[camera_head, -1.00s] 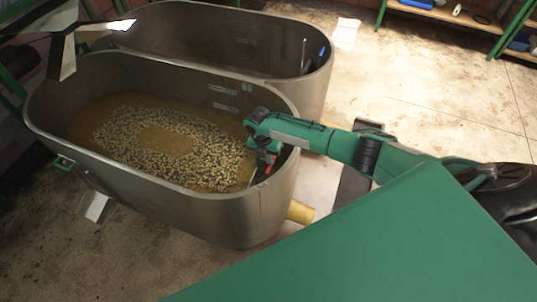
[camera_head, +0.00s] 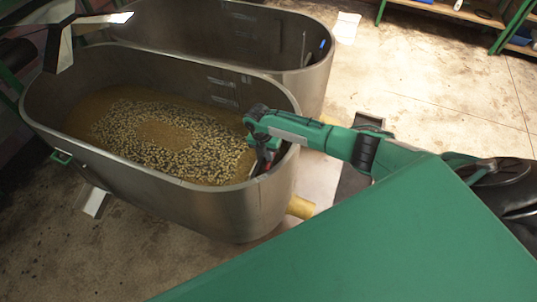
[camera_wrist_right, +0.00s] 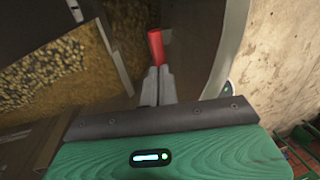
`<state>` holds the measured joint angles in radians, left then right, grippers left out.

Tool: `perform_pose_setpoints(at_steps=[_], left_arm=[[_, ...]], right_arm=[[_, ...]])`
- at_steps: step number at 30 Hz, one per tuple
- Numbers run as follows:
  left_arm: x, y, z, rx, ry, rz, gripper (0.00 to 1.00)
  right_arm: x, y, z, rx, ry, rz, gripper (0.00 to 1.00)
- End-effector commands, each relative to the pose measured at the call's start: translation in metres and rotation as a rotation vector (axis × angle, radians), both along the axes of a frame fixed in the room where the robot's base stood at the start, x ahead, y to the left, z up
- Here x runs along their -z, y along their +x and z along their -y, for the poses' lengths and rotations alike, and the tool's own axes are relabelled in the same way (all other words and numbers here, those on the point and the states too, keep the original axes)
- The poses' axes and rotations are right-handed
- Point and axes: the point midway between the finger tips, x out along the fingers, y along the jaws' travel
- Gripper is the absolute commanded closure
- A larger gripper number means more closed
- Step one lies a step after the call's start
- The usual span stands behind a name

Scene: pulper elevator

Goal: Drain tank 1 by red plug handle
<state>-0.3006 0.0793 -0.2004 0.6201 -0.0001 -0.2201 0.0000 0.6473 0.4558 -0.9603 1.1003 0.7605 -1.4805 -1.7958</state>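Tank 1 (camera_head: 150,175) is the nearer oval metal tank in the head view. It holds brownish water with a mass of pale beans (camera_head: 165,135) floating on it. The red plug handle (camera_wrist_right: 156,48) shows in the right wrist view, its upper end standing out beyond the fingertips. My right gripper (camera_wrist_right: 157,75) has its fingers close together and appears shut on the handle. In the head view my right gripper (camera_head: 264,157) is inside the right end of the tank, by the wall. The plug's lower part is hidden.
A second metal tank (camera_head: 318,75) stands behind tank 1. A yellow pipe end (camera_head: 300,207) sticks out low at tank 1's right end. Green shelving (camera_head: 450,14) stands at the top right. The floor (camera_head: 430,90) in front of it is mostly clear.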

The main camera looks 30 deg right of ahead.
Motion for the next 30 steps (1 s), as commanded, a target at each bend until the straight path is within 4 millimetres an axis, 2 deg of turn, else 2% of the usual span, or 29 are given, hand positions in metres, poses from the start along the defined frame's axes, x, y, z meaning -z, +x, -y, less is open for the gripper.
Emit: perform_pose_setpoints(at_steps=[1, 5, 15, 21, 25, 30], left_arm=[[0.002, 0.0, 0.0, 0.0, 0.0, 0.0, 0.75], [0.004, 0.0, 0.0, 0.0, 0.0, 0.0, 0.75], [0.016, 0.001, 0.0, 0.0, 0.0, 0.0, 0.75], [0.021, 0.001, 0.0, 0.0, 0.001, 0.0, 0.75], [0.022, 0.001, 0.0, 0.0, 0.001, 0.0, 0.75], [0.022, 0.001, 0.0, 0.0, 0.001, 0.0, 0.75]], right_arm=[[0.006, -0.006, 0.0, -0.001, -0.002, -0.013, 1.0], [-0.01, -0.003, -0.002, 0.0, -0.002, -0.009, 1.0], [-0.089, 0.011, -0.013, -0.001, 0.001, 0.003, 1.0], [-0.122, 0.016, -0.017, -0.001, -0.001, 0.003, 1.0], [-0.134, 0.017, -0.019, -0.001, -0.001, 0.003, 1.0], [-0.137, 0.017, -0.019, 0.0, 0.0, 0.003, 1.0]])
